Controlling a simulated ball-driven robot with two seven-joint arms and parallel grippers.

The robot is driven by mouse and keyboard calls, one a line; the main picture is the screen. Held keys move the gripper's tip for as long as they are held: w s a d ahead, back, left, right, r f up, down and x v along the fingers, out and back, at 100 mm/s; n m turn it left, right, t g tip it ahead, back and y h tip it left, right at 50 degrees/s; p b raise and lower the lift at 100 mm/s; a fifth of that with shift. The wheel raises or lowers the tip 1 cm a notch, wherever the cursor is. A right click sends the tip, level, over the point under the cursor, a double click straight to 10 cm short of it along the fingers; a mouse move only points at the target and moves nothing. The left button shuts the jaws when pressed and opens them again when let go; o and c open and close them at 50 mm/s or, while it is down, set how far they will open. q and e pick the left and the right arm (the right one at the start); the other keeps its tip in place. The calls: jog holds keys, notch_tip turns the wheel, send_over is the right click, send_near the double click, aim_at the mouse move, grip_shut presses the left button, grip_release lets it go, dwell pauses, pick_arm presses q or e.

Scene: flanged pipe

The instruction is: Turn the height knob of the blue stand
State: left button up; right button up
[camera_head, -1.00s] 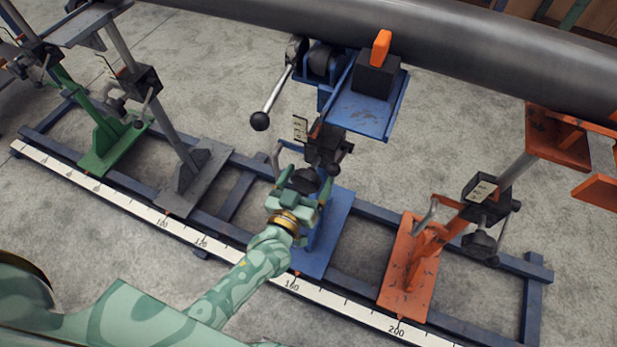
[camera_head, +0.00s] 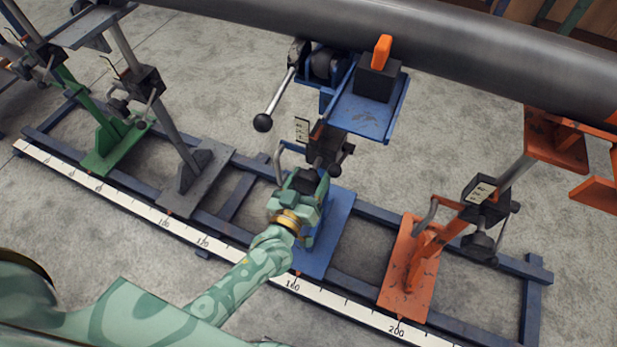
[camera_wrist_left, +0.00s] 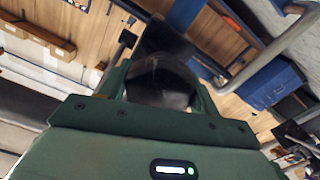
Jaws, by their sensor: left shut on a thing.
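The blue stand (camera_head: 327,235) stands on the rail frame, with its blue top plate (camera_head: 368,112) under the pipe. Its black height knob (camera_head: 304,181) is on the near side of the column, partly hidden by my gripper. My left gripper (camera_head: 306,186) is shut on the knob, with a finger on either side of it. In the left wrist view the dark rounded knob (camera_wrist_left: 160,82) sits between the green fingers. My right gripper is not in view.
The dark pipe (camera_head: 450,45) runs across the top. A lever with a ball end (camera_head: 263,122) hangs left of the blue plate. An orange stand (camera_head: 408,270) is to the right; grey (camera_head: 195,180) and green (camera_head: 112,150) stands are to the left. A white scale (camera_head: 150,212) lies along the front.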

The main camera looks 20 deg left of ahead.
pick_arm(q)
jog(key=shift+n, duration=0.8)
jog(key=shift+n+p, duration=0.55)
jog(key=shift+n, duration=0.45)
jog(key=n, duration=0.4)
jog(key=shift+p, duration=0.3)
jog(key=n, duration=0.9)
jog(key=shift+f, duration=0.1)
jog(key=shift+n+b, duration=0.35)
jog(key=shift+n, duration=1.35)
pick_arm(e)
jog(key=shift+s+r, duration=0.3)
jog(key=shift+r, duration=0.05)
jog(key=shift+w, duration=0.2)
